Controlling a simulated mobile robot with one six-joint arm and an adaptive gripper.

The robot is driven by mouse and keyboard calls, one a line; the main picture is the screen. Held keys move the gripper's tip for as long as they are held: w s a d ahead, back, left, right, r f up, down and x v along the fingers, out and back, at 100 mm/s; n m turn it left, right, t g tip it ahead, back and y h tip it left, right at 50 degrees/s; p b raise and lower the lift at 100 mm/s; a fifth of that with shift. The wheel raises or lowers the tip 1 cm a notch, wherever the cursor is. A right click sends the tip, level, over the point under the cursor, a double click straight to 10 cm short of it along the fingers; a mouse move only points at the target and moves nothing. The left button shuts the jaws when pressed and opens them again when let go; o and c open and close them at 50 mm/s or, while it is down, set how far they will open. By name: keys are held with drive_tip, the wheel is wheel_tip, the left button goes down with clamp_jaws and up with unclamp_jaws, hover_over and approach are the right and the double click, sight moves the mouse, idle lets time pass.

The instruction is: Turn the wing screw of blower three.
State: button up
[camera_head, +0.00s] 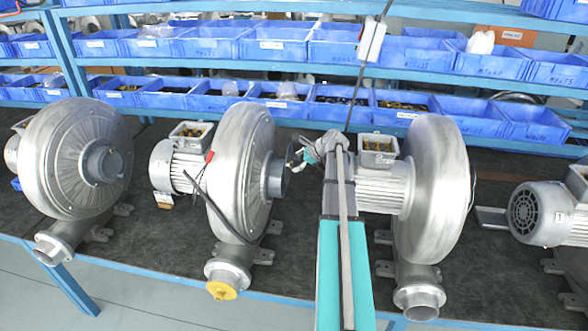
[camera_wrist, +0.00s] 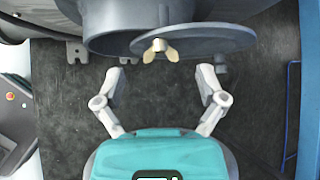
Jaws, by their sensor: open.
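A brass-coloured wing screw (camera_wrist: 160,50) sits on a grey round plate (camera_wrist: 195,42) at a blower's inlet pipe, at the top of the wrist view. My gripper (camera_wrist: 166,67) is open and empty, its two fingertips apart and just below the screw in the picture, not visibly touching it. In the head view my gripper (camera_head: 308,151) is beside the inlet of the second blower from the left (camera_head: 232,180). The wing screw cannot be made out there. The third blower from the left (camera_head: 432,190) stands right of my gripper. I see no blower numbers that I can read.
Another blower (camera_head: 80,160) stands at far left, and a motor (camera_head: 548,212) shows at far right. Blue bins (camera_head: 280,44) fill the shelves behind. Dark bench surface (camera_head: 130,262) is bare between the blowers.

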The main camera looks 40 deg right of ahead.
sight(290, 165)
drive_tip(key=shift+b+x, duration=0.4)
drive_tip(key=shift+x, duration=0.6)
drive_tip(key=c, duration=1.1)
drive_tip(key=shift+c, duration=0.2)
